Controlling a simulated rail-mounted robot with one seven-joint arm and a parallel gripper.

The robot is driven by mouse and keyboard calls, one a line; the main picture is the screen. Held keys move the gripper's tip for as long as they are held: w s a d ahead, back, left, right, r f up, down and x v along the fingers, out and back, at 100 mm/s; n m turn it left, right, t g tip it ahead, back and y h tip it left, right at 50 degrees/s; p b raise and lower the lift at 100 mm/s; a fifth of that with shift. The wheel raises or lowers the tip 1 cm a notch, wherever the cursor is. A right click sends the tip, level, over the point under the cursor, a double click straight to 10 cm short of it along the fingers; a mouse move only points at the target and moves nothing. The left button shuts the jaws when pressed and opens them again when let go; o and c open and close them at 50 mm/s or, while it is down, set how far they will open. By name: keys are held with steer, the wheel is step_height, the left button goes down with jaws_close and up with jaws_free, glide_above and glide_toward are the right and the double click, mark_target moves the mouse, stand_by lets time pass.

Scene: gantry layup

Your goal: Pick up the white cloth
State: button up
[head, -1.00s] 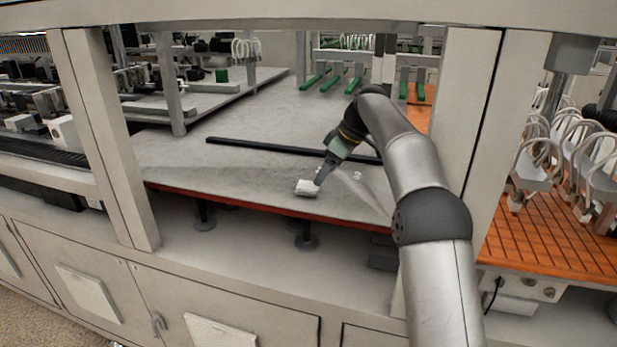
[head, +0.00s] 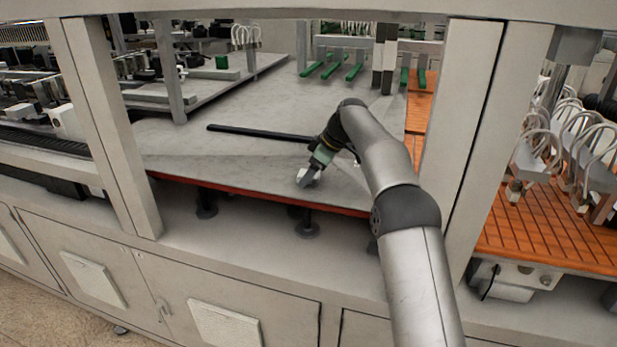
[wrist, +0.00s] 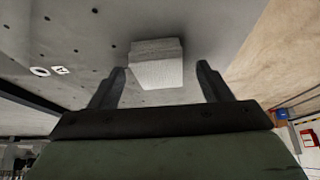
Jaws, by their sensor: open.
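The white cloth (wrist: 156,64) is a small folded block lying on the grey perforated table (head: 235,165). In the wrist view it sits just beyond and between the fingertips of my gripper (wrist: 162,78), with a gap on each side. My gripper is open and holds nothing. In the head view my gripper (head: 304,184) is low over the table near its front edge, and only a small white part of the cloth (head: 314,178) shows beside the fingers. I cannot tell the exact height of the fingers above the table.
A long black bar (head: 262,134) lies on the table behind my gripper. Pale frame posts (head: 110,130) stand left and right of the opening.

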steer(key=shift+c, duration=0.3)
steer(key=c, duration=1)
